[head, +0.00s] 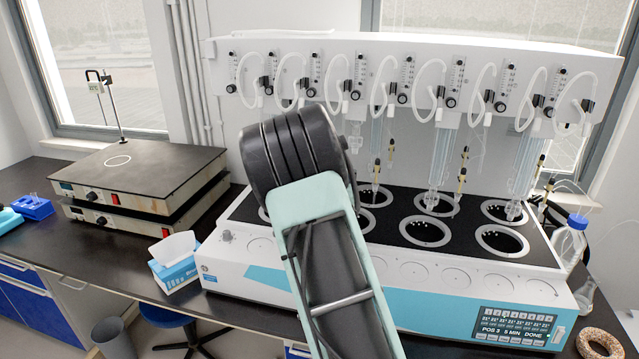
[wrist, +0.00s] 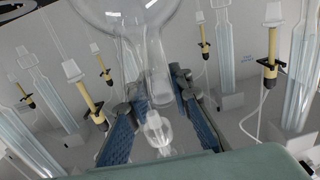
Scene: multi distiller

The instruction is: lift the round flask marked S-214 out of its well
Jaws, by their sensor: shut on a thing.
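A clear round glass flask (wrist: 125,18) shows at the top of the wrist view, its bulb cut off by the frame edge. Its neck comes down between the two blue-padded fingers of my gripper (wrist: 152,98), which is shut on it. A clear glass end piece (wrist: 158,132) shows below the neck, between the fingers. I cannot read a mark on the flask. In the head view my arm hides the gripper and the flask. The white multi-well distiller (head: 240,270) has a black top with round wells, such as an empty-looking one (head: 425,246) at right.
Glass tubes (head: 440,165) and yellow-tipped fittings (head: 463,172) hang over the wells; yellow fittings (wrist: 270,55) stand close around the gripper. Stacked hotplates (head: 140,185) and a tissue box (head: 175,262) are at left.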

